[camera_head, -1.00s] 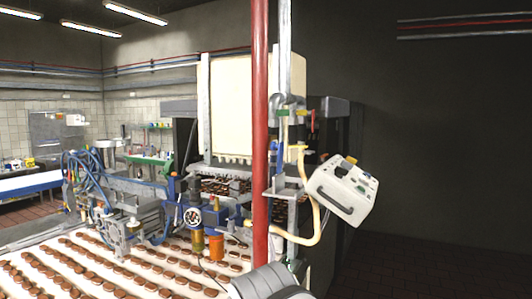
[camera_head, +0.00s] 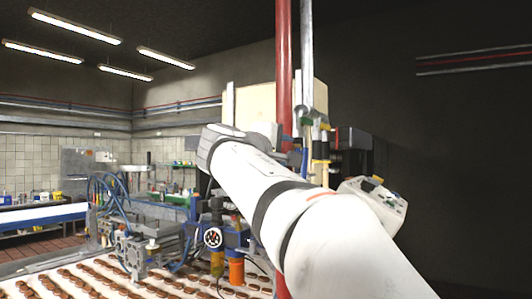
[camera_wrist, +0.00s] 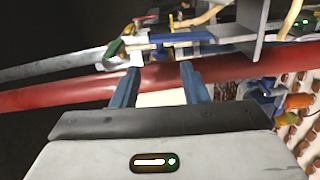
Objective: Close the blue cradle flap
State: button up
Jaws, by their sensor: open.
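A narrow blue strip (camera_wrist: 180,37), which looks like the blue cradle flap, lies along the metal pipe fittings in the wrist view. I cannot tell how far it stands open. In the head view a small blue part (camera_head: 304,163) shows beside the pipes, partly behind my arm. My gripper (camera_wrist: 160,68) is open, with its two blue fingers apart and nothing between them. The fingers point toward the red pipe (camera_wrist: 60,97) and the fittings, with the tips short of the blue strip in the picture. In the head view my arm hides much of this area.
The red pipe (camera_head: 284,60) and a metal pipe (camera_head: 307,70) rise beside my wrist. Blue machinery with an orange cup (camera_head: 236,271) stands left, above a conveyor with rows of brown biscuits (camera_head: 105,272).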

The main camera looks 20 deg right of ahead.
jog(key=p+x, duration=0.1)
jog(key=x, duration=0.3)
jog(key=shift+w+d, duration=0.25)
jog(key=shift+d, duration=0.05)
grip_shut()
dwell(0.4)
